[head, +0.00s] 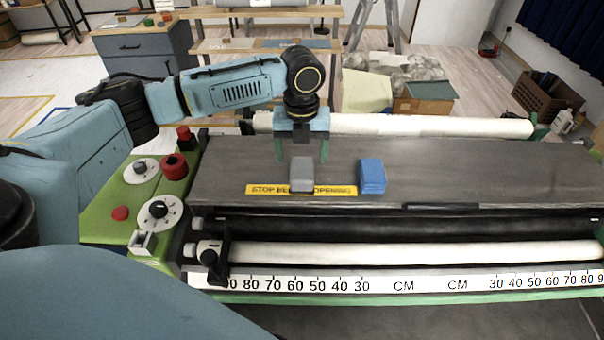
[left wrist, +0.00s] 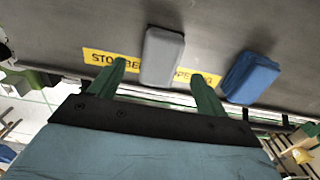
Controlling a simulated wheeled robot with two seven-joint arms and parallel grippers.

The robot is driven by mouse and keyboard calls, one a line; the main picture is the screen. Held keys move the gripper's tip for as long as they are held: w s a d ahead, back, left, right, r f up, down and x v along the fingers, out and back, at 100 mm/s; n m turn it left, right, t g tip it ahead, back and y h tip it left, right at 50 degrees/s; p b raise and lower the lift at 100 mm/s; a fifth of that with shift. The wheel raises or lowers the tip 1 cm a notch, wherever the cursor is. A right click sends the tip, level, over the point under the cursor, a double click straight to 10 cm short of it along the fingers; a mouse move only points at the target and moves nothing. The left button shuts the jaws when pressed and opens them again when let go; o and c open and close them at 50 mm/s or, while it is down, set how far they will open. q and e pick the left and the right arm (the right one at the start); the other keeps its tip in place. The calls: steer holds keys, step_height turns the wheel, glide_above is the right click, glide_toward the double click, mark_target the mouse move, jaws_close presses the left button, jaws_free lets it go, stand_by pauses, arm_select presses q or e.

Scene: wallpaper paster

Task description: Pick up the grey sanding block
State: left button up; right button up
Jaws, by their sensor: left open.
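The grey sanding block (head: 302,173) lies on the dark cover of the pasting machine, partly over the yellow warning label (head: 330,190). My left gripper (head: 302,155) is open just behind and above the block, its green fingers pointing down. In the left wrist view, the grey block (left wrist: 161,57) shows ahead of and between the two fingertips of the left gripper (left wrist: 163,72). I cannot tell any contact between them. A blue block (head: 372,176) lies to the right of the grey one, apart from it. My right gripper is not in view.
The dark cover (head: 480,170) is clear to the right, except for a black handle at its front edge. A green control panel (head: 130,200) with red knobs and dials stands at the left. A white roll (head: 400,125) lies behind the cover, another (head: 400,252) in front.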

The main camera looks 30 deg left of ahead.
mark_target(302, 168)
arm_select(q)
step_height(302, 168, down, 4)
steer(key=shift+s+d+f, duration=0.15)
steer(key=shift+f, duration=0.1)
steer(key=shift+c, duration=0.3)
steer(key=c, duration=1.1)
steer(key=shift+o, duration=0.2)
step_height(302, 168, up, 10)
